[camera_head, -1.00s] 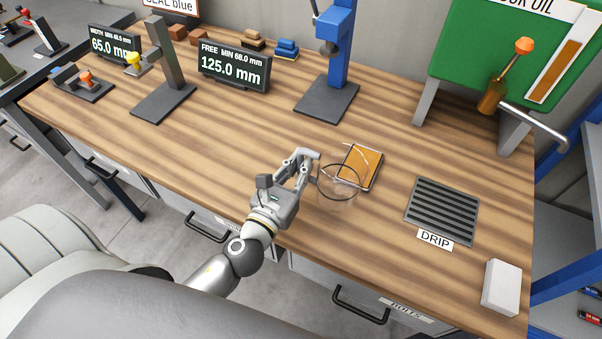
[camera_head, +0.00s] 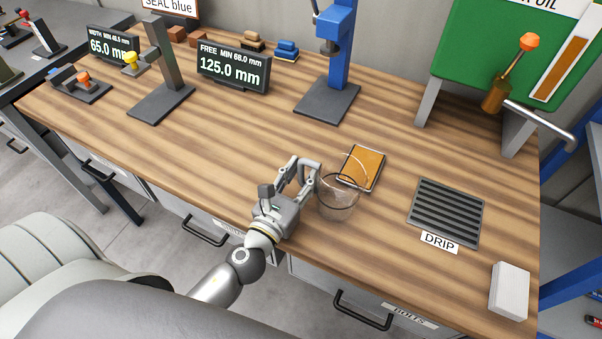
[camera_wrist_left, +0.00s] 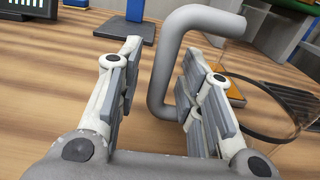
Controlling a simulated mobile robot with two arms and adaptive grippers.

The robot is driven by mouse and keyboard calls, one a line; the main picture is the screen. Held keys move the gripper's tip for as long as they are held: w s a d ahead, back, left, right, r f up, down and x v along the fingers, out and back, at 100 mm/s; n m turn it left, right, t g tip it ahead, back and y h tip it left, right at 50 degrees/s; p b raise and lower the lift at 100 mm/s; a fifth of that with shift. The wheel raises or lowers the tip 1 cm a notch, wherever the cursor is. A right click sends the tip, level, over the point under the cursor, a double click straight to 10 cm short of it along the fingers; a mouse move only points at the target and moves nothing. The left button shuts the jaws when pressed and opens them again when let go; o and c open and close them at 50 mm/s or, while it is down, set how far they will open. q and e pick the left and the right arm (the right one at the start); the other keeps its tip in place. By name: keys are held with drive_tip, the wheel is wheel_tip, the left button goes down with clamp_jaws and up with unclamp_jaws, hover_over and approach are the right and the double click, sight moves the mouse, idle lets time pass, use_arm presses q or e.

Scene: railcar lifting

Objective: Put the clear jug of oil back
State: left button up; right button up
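The clear jug (camera_head: 339,203) stands on the wooden bench, in front of a small amber-topped pad and left of the drip grate (camera_head: 446,213). A dark ring runs round its see-through body; I cannot make out how much oil is inside. Its grey handle (camera_wrist_left: 162,85) shows in the left wrist view, standing between my finger pads, with its lower end hidden behind the right finger. My left gripper (camera_head: 305,177) is at the jug's left side, its fingers open around the handle, with a gap to the left finger. My right gripper is not in view.
The amber pad (camera_head: 362,168) lies just behind the jug. A white block (camera_head: 509,291) is at the front right corner. A green oil stand (camera_head: 490,55) with an orange-knobbed pump and metal pipe is at the back right. A blue press (camera_head: 335,50) stands behind; bench left of the jug is clear.

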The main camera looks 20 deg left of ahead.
use_arm(q)
drive_tip(key=shift+r, duration=0.25)
drive_tip(key=s+b, duration=0.2)
drive_tip(key=s, duration=0.1)
drive_tip(key=s+b, duration=0.2)
drive_tip(key=s, duration=0.2)
drive_tip(key=s+b, duration=0.2)
drive_tip(key=s, duration=0.2)
drive_tip(key=shift+a+f, duration=0.15)
drive_tip(key=shift+f, duration=0.15)
drive_tip(key=shift+s+r+b, duration=0.25)
drive_tip(key=shift+s+b, duration=0.2)
drive_tip(key=shift+s, duration=0.05)
